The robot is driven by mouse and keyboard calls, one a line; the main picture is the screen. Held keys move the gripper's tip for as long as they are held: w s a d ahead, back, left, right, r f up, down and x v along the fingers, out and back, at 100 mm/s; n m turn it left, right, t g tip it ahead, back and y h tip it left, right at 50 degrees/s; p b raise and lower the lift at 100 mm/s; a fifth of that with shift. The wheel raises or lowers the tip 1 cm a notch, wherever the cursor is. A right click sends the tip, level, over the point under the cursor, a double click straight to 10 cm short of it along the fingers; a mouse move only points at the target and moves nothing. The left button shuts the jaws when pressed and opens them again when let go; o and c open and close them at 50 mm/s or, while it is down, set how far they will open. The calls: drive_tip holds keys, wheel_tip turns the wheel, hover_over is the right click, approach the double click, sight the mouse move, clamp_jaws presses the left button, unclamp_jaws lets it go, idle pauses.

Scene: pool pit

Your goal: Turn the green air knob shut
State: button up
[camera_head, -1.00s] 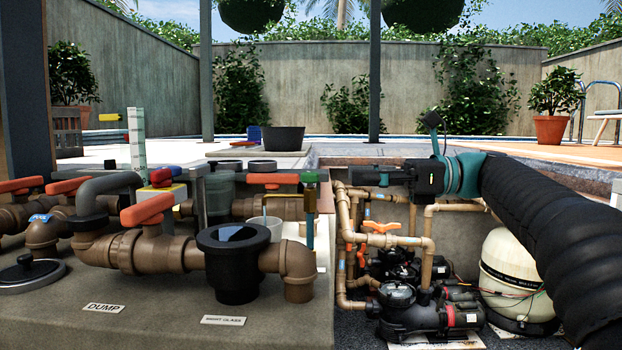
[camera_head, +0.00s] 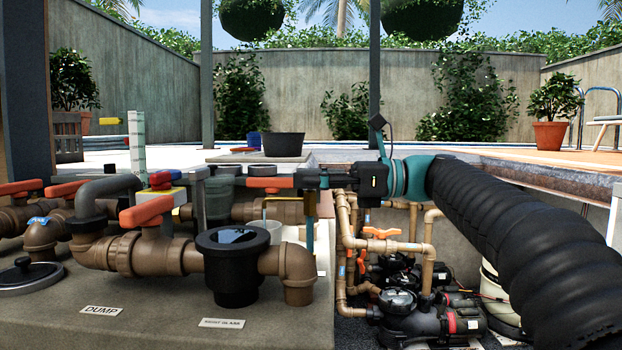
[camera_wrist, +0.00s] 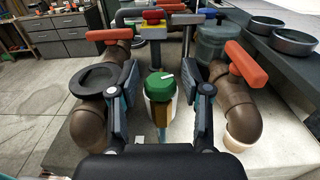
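The green air knob (camera_wrist: 160,86) has a white pointer mark on top and sits on a pale and brass-coloured stem in the wrist view. My gripper (camera_wrist: 168,92) is open, with one finger to the left of the knob and one to the right. There are visible gaps on both sides in that view, and I see no contact. In the head view my gripper (camera_head: 308,180) reaches in from the right over the brass stem (camera_head: 310,203), and the knob is hidden behind it.
Orange-red valve handles (camera_head: 146,211) stand on brown pipes nearby. A black-topped sight glass (camera_head: 235,246) stands in front. In the wrist view a red handle (camera_wrist: 246,66) is right of my right finger and a black round fitting (camera_wrist: 94,82) is by the left one. Pumps (camera_head: 410,313) sit lower right.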

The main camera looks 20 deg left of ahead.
clamp_jaws()
